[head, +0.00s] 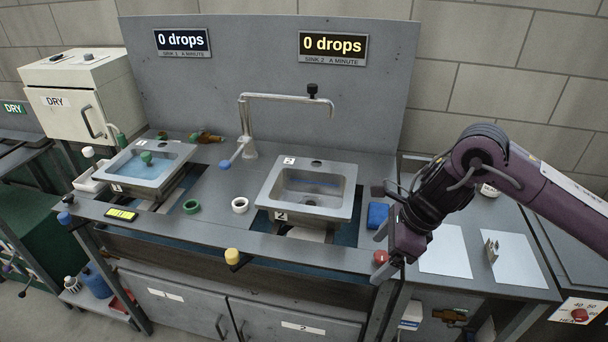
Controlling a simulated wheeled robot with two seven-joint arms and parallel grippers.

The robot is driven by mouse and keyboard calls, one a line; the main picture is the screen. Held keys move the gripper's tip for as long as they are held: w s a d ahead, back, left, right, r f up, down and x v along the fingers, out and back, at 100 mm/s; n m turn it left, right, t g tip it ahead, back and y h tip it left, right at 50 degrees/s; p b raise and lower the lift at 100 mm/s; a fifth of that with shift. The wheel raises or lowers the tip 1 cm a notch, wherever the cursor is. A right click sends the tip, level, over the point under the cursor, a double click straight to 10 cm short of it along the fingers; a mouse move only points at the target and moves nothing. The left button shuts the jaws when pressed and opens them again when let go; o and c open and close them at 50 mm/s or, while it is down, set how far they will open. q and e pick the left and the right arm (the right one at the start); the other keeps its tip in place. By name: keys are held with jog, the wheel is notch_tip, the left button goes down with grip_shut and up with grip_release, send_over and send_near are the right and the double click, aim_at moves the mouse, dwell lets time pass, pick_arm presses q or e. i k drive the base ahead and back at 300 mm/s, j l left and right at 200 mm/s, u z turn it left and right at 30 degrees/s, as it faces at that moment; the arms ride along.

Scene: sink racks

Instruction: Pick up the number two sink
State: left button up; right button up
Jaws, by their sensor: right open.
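The number two sink (340,209) is a grey metal basin with white "2" labels on its rim. It sits in the right opening of the counter, under the "SINK 2" sign (333,47). My right gripper (379,246) is open, to the right of the sink and apart from it, near the counter's front edge. My left gripper is not in view.
Sink 1 (166,181) holds blue water at the left. A faucet (247,140) stands between the sinks. A blue sponge-like block (377,215) lies between sink 2 and my right gripper. Green (191,206) and white (240,205) rings lie on the counter.

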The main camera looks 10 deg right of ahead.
aim_at(295, 193)
jog(key=i, duration=1.25)
